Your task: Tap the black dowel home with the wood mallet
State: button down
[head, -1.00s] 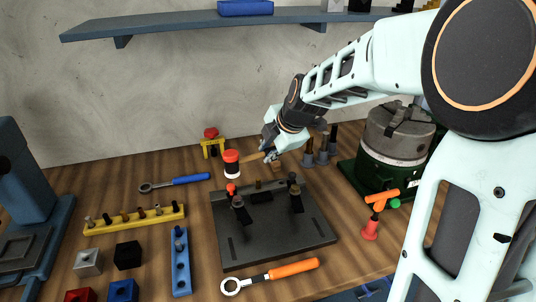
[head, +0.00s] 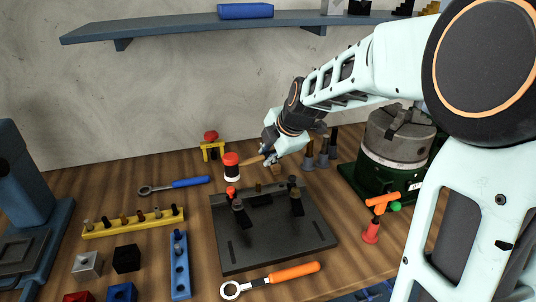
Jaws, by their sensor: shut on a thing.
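My gripper (head: 267,158) is shut on the wooden handle (head: 250,161) of a mallet. The mallet's head (head: 231,167) is red on top, dark in the middle and white underneath. It hangs upright over the back left corner of a dark fixture plate (head: 280,237). Just below the white face is a small red-topped piece (head: 231,191) on the fixture; I cannot tell whether they touch. Dark upright posts (head: 240,212) stand on the plate. I cannot tell for certain which piece is the black dowel.
A yellow peg strip (head: 133,225), a blue holed strip (head: 180,270) and small blocks (head: 127,257) lie left. A blue-handled wrench (head: 175,184) is behind them; an orange-handled ratchet (head: 293,272) lies in front. A green-based chuck (head: 395,150) and red-orange tool (head: 372,230) stand right.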

notch_tip(320, 180, down, 5)
jog(key=b, duration=0.3)
jog(key=shift+b, duration=0.3)
jog(key=shift+r+p, duration=1.8)
jog(key=shift+r, duration=0.6)
jog(key=shift+f, duration=0.1)
notch_tip(320, 180, down, 5)
jog(key=b, duration=0.4)
jog(key=shift+r, duration=0.25)
notch_tip(320, 180, up, 4)
jog(key=p, duration=0.3)
